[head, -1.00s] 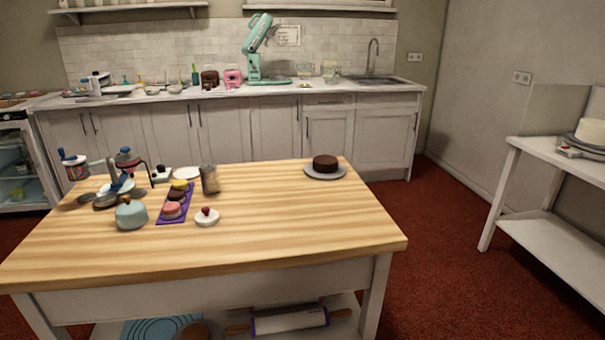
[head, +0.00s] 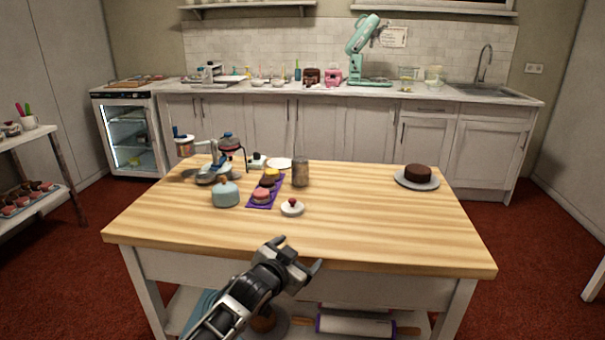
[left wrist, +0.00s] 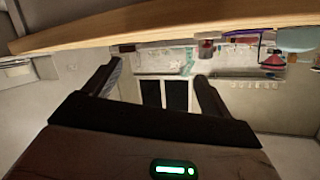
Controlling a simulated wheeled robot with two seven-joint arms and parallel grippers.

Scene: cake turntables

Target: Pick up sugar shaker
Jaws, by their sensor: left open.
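The likely sugar shaker is a grey-brown metallic cylinder (head: 300,174), upright on the wooden table (head: 390,235) in the head view. It stands right of the purple mat and behind a small white lid-like piece with a red knob (head: 292,208). My left gripper (head: 297,254) is open at the table's front edge, nearer to me than the shaker and apart from it. In the left wrist view its two fingers (left wrist: 155,85) are spread with nothing between them. That view looks upside down, and I cannot clearly pick out the shaker there. My right gripper is not in view.
A teal pot (head: 226,195) and a purple mat (head: 262,199) with small cakes lie left of the shaker. A chocolate cake (head: 418,172) sits on a grey stand at the right. The table between is clear. Rolling pins (head: 355,326) lie on the lower shelf.

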